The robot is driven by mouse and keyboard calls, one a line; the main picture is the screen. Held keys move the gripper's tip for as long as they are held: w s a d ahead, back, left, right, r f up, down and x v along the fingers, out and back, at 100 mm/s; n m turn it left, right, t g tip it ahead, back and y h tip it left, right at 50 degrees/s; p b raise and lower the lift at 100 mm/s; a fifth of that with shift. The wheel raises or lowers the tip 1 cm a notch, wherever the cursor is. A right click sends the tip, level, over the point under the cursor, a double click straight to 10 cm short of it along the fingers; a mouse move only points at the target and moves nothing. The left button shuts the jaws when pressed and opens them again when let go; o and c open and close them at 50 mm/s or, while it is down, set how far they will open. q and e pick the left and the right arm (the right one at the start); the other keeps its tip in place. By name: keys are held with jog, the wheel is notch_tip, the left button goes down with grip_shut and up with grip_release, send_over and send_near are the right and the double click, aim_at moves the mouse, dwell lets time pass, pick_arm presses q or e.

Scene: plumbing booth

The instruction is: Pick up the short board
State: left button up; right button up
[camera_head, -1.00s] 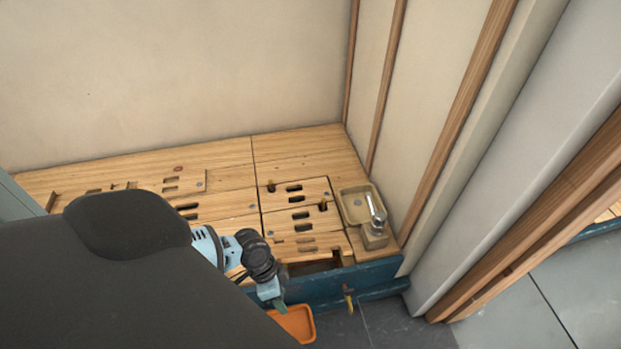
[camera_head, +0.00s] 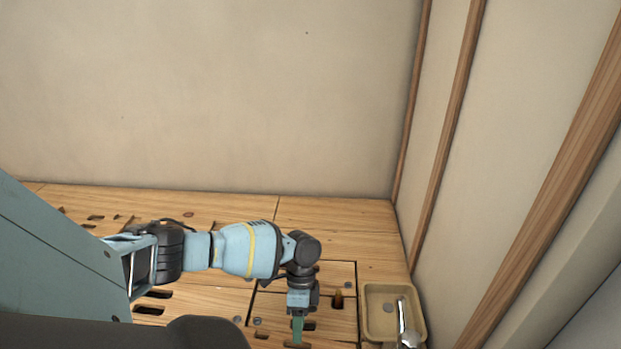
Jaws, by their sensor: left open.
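The wooden deck holds several slotted boards, and I cannot tell which is the short board. One slotted board (camera_head: 338,273) lies in the deck at the right, partly hidden by my left arm. A further board surface (camera_head: 340,327) lies in front of it, cut by a slot. My left gripper (camera_head: 298,335) points down over this front area, with its fingertips near the bottom edge of the view. It is open, and I see nothing held in it. Whether it touches the board is unclear. My right gripper is out of view.
A tan tray (camera_head: 376,297) with a metal fitting (camera_head: 404,328) stands right of the boards, close to the gripper. A beige wall (camera_head: 220,90) closes the back, and a wall with wooden studs (camera_head: 445,128) closes the right side.

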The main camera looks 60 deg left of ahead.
aim_at(276, 340)
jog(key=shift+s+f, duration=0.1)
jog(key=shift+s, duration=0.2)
pick_arm(q)
jog(key=shift+s+d+f, duration=0.1)
jog(key=shift+s+f, duration=0.05)
jog(key=shift+f, duration=0.05)
jog(key=b+x, duration=0.3)
jog(key=x, duration=0.4)
jog(key=shift+s+f, duration=0.15)
jog(key=shift+s, duration=0.05)
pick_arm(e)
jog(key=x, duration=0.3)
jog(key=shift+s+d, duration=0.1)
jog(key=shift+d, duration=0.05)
pick_arm(q)
jog(key=shift+c, duration=0.3)
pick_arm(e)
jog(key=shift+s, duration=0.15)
pick_arm(q)
grip_shut()
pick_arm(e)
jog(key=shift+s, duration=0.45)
